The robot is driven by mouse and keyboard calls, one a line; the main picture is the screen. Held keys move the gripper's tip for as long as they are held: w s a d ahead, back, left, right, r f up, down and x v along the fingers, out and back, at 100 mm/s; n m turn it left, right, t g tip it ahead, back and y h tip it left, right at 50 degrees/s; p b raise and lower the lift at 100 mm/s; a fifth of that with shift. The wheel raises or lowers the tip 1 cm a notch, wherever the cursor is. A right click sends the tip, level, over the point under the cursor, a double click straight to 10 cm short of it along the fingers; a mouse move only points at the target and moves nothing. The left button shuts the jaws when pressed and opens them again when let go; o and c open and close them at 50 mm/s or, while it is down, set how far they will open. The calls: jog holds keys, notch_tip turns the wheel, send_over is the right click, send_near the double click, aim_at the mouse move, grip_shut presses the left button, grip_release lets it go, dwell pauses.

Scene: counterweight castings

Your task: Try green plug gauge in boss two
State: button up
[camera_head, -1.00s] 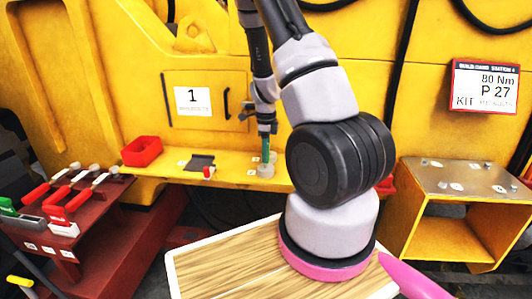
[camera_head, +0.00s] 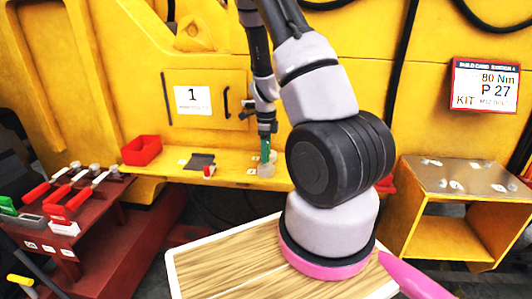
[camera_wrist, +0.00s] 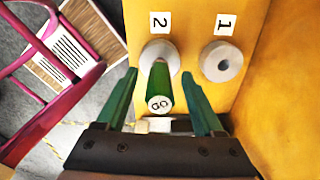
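The green plug gauge (camera_wrist: 162,88) stands with its far end at boss two (camera_wrist: 150,55), beside the label 2, in the wrist view. Its near end, marked GO, faces the camera. It looks seated in the bore, but the depth cannot be told. My gripper (camera_wrist: 158,75) is open, with one green finger on each side of the gauge and a gap to both. In the head view my gripper (camera_head: 266,143) points down over the bosses on the yellow ledge, and the gauge there is hard to tell from the fingers.
Boss one (camera_wrist: 222,62) is empty, right of boss two. On the ledge are a red bin (camera_head: 141,151) and a dark pad (camera_head: 199,161). A tool rack (camera_head: 90,215) stands left, a yellow stand (camera_head: 455,175) right. A wooden-topped surface (camera_head: 230,265) lies in front.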

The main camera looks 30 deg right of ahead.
notch_tip(320, 180, up, 23)
dwell(1.2)
jog(key=shift+f, duration=0.1)
dwell(1.6)
notch_tip(320, 180, down, 10)
jog(key=n, duration=0.9)
jog(key=shift+s+n, duration=0.15)
jog(key=shift+n, duration=0.15)
jog(key=shift+s+f+n, duration=0.1)
jog(key=shift+f+n, duration=0.5)
jog(key=f, duration=1)
jog(key=shift+w+f, duration=0.2)
jog(key=shift+w, duration=0.05)
grip_shut()
